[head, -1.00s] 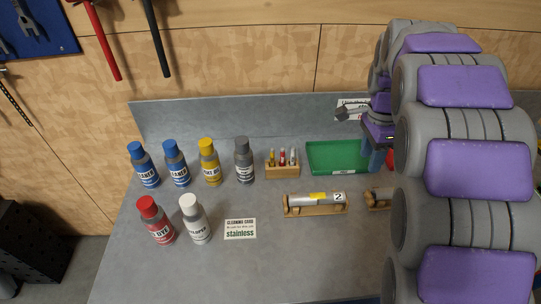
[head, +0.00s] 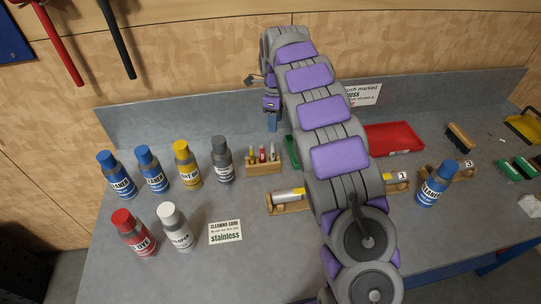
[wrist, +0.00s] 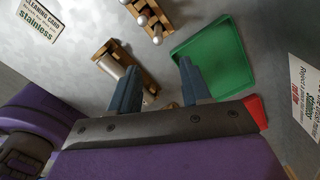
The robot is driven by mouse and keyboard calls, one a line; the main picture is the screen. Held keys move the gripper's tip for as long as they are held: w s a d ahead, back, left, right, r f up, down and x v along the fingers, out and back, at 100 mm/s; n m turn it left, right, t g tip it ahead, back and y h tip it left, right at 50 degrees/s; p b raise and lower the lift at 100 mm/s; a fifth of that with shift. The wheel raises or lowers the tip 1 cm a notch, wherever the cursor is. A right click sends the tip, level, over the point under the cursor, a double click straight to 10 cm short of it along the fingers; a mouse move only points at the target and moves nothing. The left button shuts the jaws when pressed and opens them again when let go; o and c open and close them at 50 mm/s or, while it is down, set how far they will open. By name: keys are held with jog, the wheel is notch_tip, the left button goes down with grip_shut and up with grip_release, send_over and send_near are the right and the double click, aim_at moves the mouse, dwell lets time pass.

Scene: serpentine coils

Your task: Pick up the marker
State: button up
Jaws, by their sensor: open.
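Several markers (head: 262,153), with yellow, red and pale bodies, stand upright in a small wooden holder (head: 263,168) at the middle of the bench. I cannot tell which one the task means. In the wrist view the holder (wrist: 138,7) is at the top, with the pale and red ends of the markers (wrist: 151,20) showing. My gripper (wrist: 158,78) is open and empty, its two blue fingers apart, with the holder beyond them. In the head view my gripper (head: 272,122) is above and behind the holder, a little to its right, and not touching it.
A green tray (wrist: 215,55) lies right of the holder, mostly hidden by my arm in the head view. A metal tube (head: 288,194) rests on a wooden cradle in front. Several bottles (head: 187,165) stand left. A red tray (head: 395,137) lies right.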

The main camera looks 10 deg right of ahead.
jog(key=b, duration=0.2)
send_over(273, 150)
jog(key=f, duration=0.8)
jog(key=shift+w+d+f, duration=0.1)
jog(key=shift+w, duration=0.25)
jog(key=shift+d+f, duration=0.15)
jog(key=shift+f, duration=0.8)
jog(key=f, duration=0.2)
jog(key=f+b, duration=0.1)
jog(key=f, duration=0.1)
jog(key=shift+w+a+f, duration=0.1)
jog(key=shift+a+f, duration=0.05)
jog(key=shift+a, duration=0.05)
jog(key=shift+c, duration=0.3)
grip_shut()
